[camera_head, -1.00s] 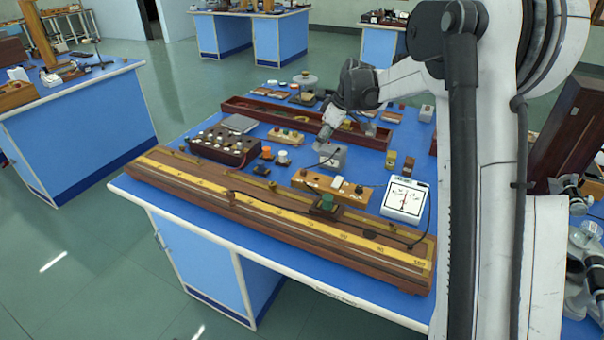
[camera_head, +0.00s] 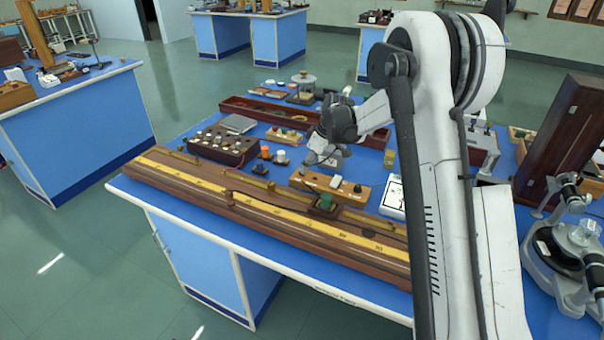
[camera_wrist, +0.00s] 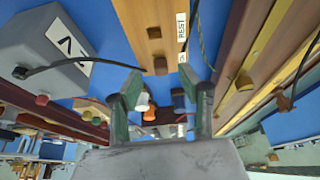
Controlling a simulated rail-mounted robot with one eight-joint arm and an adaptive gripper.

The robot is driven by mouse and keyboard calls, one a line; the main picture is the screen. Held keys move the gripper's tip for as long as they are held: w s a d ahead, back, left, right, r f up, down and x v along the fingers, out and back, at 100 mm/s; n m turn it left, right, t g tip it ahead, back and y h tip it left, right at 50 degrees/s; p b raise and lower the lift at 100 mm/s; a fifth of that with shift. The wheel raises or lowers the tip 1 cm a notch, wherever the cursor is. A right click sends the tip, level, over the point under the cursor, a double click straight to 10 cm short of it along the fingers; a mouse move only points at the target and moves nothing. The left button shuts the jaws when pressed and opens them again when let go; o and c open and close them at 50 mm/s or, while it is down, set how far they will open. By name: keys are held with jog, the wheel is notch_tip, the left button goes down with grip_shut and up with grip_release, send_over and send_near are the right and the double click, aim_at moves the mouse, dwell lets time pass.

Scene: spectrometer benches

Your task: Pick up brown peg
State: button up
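My gripper (camera_wrist: 161,78) has its two green-padded fingers spread apart in the wrist view, with nothing held between them. In the head view my gripper (camera_head: 317,154) is low over the bench, beside the grey box. A wooden block (camera_wrist: 137,14) with a white label lies ahead of the fingers in the wrist view. A small brown peg (camera_wrist: 160,65) stands at its near end, between the fingertip lines, and another brown knob (camera_wrist: 154,32) is farther along. I cannot tell which one the task means. The block (camera_head: 320,182) also shows in the head view.
A grey box (camera_wrist: 58,50) with a black cable is left of my gripper. The long wooden bridge (camera_wrist: 245,60) runs along the right. Small white and orange pieces (camera_wrist: 150,113) and a dark blue piece (camera_wrist: 178,98) show between the fingers, farther away. A peg box (camera_head: 222,148) stands left.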

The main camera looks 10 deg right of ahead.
aim_at(305, 175)
jog(key=shift+x, duration=1.55)
grip_shut()
jog(key=shift+r, duration=0.15)
